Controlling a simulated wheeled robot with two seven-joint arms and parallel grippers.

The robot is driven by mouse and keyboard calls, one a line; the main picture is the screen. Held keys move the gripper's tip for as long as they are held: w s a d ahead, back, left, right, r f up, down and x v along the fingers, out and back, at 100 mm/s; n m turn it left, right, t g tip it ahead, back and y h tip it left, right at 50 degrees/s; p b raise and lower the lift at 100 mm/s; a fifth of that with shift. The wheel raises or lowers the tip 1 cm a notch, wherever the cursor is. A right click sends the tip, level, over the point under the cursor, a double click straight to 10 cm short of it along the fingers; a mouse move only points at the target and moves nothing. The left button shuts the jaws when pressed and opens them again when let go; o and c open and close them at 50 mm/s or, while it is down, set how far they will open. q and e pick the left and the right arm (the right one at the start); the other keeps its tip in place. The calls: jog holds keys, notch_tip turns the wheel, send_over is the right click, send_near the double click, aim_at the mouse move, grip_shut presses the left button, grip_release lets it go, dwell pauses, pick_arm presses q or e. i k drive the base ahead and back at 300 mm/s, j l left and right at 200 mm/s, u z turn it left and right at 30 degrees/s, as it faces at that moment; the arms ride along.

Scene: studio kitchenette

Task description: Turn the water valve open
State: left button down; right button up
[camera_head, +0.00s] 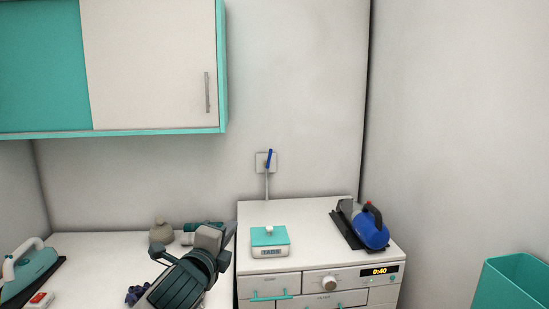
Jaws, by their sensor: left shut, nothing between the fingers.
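The water valve has a blue lever (269,158) on a pale square wall plate (262,163), above the back of the white cabinet. The lever stands nearly upright, leaning slightly right, and a thin pipe runs down below it. My left gripper (231,234) is at the end of the dark arm coming up from the bottom, below and left of the valve and apart from it. It is shut and empty. My right gripper is out of view.
A wall cupboard (150,65) hangs at upper left. A teal bin (510,285) stands at lower right. The wall around the valve is clear.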

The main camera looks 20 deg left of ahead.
aim_at(266, 166)
jog(key=i+j, duration=0.1)
jog(key=i, duration=0.55)
jog(key=i+j, duration=0.15)
jog(key=i, duration=0.45)
jog(key=i+j, duration=0.1)
jog(key=i, duration=0.55)
